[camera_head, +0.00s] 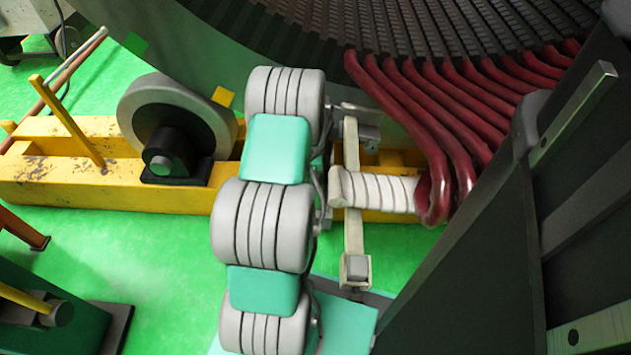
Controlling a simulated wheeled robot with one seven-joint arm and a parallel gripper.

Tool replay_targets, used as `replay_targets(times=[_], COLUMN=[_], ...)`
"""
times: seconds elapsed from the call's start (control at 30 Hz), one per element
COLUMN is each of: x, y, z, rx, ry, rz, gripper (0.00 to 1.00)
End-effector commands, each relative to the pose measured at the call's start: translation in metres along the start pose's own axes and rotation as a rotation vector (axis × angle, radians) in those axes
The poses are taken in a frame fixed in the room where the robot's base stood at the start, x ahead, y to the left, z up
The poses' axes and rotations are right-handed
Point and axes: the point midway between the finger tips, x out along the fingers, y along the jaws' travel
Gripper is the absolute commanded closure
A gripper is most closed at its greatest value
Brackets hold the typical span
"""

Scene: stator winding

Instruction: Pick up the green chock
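I cannot make out a green chock for certain. A small dark green piece (136,44) shows at the upper left against the lighter green floor, close to the big grey ring; it is too small to tell what it is. My arm, with grey banded joints and teal links, rises through the middle of the view and hides part of the yellow beam and the ring. I cannot make out my gripper or its fingers in this view.
A yellow beam (60,185) carries a grey roller (215,125) under the large stator ring (225,50). Dark red coils (430,130) hang at the right, with a pale wrapped bar (375,192) beside my arm. Dark panels (480,270) block the right.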

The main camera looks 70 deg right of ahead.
Motion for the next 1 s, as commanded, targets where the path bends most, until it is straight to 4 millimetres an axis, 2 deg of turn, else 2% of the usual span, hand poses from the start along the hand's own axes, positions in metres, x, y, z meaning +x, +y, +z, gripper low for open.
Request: replay_targets(times=[0.07, 0.37, 1.0], x=[-0.0001, -0.0001, -0.0013], y=[0.0001, 0.0003, -0.0008], z=[0.0001, 0.0001, 0.0], rx=[0.0, 0.0, -0.001], ry=[0.0, 0.0, 0.0], rz=[0.0, 0.001, -0.002], gripper=[0.75, 0.99, 1.0])
